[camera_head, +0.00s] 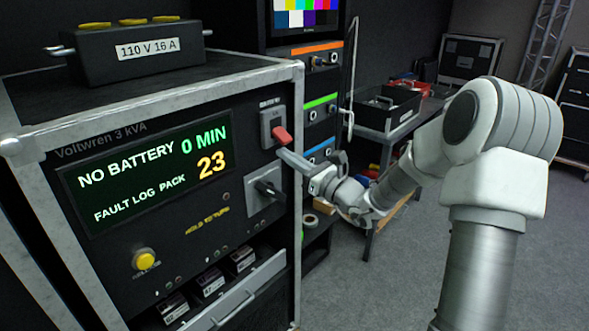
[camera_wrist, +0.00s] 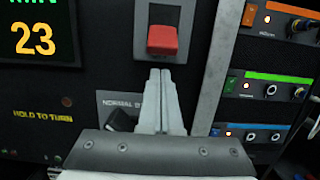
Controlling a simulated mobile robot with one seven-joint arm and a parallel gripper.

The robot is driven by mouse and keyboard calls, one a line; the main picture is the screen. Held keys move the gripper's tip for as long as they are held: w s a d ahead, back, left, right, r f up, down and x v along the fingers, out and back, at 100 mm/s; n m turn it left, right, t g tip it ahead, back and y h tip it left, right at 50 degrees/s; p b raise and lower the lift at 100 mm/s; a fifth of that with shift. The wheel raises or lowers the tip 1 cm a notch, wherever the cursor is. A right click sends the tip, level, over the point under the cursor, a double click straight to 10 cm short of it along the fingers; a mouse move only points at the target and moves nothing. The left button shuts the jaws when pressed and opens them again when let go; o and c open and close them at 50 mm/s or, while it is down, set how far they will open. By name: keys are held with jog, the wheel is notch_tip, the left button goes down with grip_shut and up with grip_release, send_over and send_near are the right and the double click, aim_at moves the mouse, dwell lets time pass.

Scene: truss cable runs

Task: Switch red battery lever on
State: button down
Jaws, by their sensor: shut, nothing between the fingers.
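The red battery lever (camera_head: 282,136) sits on a grey plate at the upper right of the Voltwren unit's front. Its red handle (camera_wrist: 162,40) also shows in the wrist view, just above my fingertips. My gripper (camera_head: 283,153) is shut and empty, with its tips just below the red handle. In the wrist view the two fingers (camera_wrist: 160,74) lie side by side and point up at the lever. I cannot tell whether the tips touch the handle. The unit's display (camera_head: 150,170) reads "NO BATTERY 0 MIN", "FAULT LOG PACK 23".
A black rotary switch (camera_head: 268,187) on a grey plate sits below the lever, partly hidden by my fingers in the wrist view. A yellow button (camera_head: 145,259) is at lower left. A box marked "110 V 16 A" (camera_head: 135,50) stands on top. A rack with coloured strips (camera_head: 320,101) stands right.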

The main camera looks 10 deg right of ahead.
jog(key=shift+s+d+r, duration=0.15)
jog(key=shift+s+r, duration=0.1)
jog(key=shift+r, duration=0.2)
jog(key=shift+s+d+r, duration=0.1)
jog(key=shift+s+r, duration=0.1)
jog(key=shift+r, duration=0.25)
